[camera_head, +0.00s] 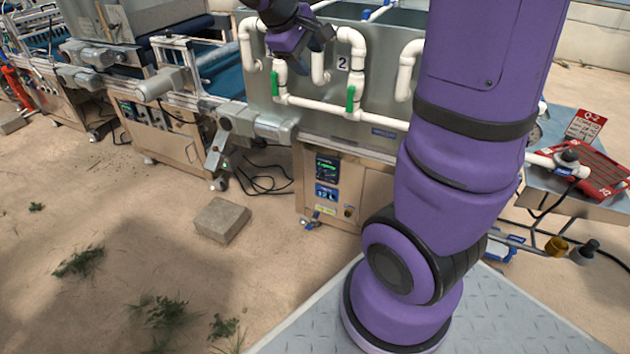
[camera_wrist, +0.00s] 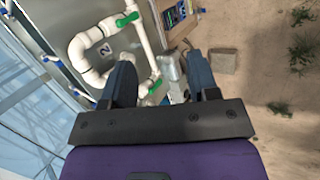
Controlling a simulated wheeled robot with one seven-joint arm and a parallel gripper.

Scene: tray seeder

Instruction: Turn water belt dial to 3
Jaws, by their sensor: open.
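The control panel (camera_head: 326,190) is on the metal cabinet below the tank in the head view, with a dark screen on top and blue labels below. A small round knob (camera_head: 349,211) shows at its lower right, but I cannot read its label or setting. The panel also shows at the top of the wrist view (camera_wrist: 174,14), too small to make out a dial. My gripper (camera_head: 308,45) is up by the white pipes, well above the panel. In the wrist view my gripper (camera_wrist: 160,70) has its two fingers spread with nothing between them.
White pipes (camera_head: 330,105) with green valve handles (camera_head: 350,98) run along the tank front, close to my gripper. A concrete block (camera_head: 222,220) lies on the sandy ground left of the cabinet. A red tray (camera_head: 600,172) rests on a metal table at right.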

